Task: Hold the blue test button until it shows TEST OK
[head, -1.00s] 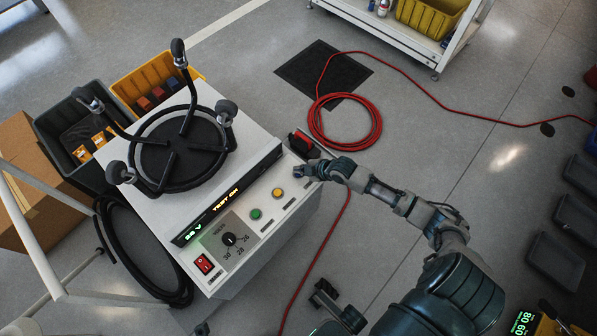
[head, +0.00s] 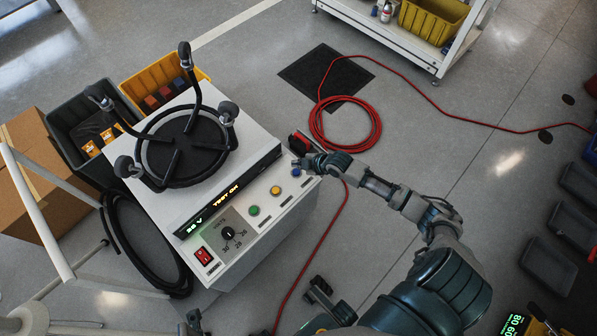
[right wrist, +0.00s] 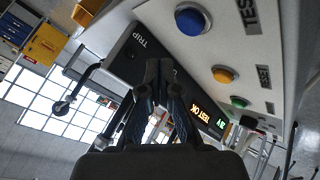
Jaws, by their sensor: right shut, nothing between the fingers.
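The blue test button (head: 296,172) is at the right end of the sloped front panel of a white power cart (head: 262,226). It shows large and uncovered in the right wrist view (right wrist: 190,19). The cart's display (head: 226,196) glows amber; in the right wrist view the display (right wrist: 194,112) reads TEST OK. My right gripper (head: 303,163) is shut and empty, just beside and above the button. In the right wrist view my closed fingertips (right wrist: 158,72) are apart from the button.
Yellow (head: 275,190) and green (head: 254,210) buttons, a dial (head: 228,233) and a red rocker switch (head: 203,256) share the panel. A red hose (head: 345,140) lies coiled on the floor behind.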

